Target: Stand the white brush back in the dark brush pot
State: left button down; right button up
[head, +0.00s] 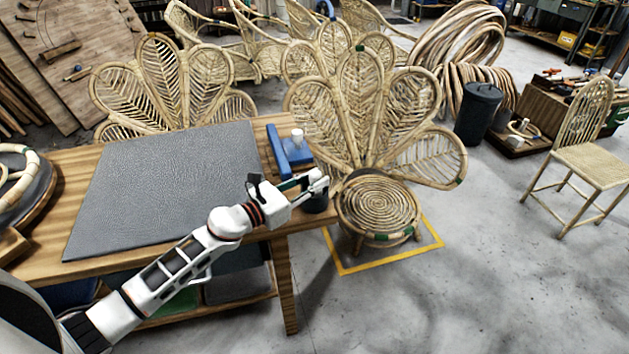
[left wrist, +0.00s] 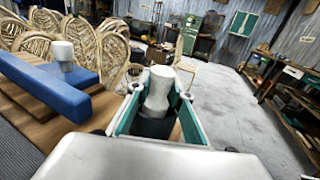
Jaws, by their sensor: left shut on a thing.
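My left gripper (head: 316,182) is shut on the white brush (left wrist: 158,92), at the right edge of the workbench. In the left wrist view the brush is roughly upright between the green-lined fingers. The dark brush pot (head: 316,204) shows just below the gripper in the head view. In the left wrist view the dark pot (left wrist: 150,125) lies directly under the brush. The brush's lower end meets the dark shape there; how deep it sits is hidden by the fingers. My right gripper is not in view.
A blue bar (head: 277,152) and a white cylinder (head: 297,136) are on the bench (head: 265,130) just behind the gripper. A dark grey mat (head: 165,185) covers much of the bench. A rattan peacock chair (head: 378,205) stands close to the right edge.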

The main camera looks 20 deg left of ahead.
pick_arm(q)
jog(key=c, duration=1.8)
grip_release()
jog(key=shift+f, duration=0.2)
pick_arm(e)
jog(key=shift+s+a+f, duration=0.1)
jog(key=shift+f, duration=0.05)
pick_arm(q)
jog(key=shift+r, duration=0.1)
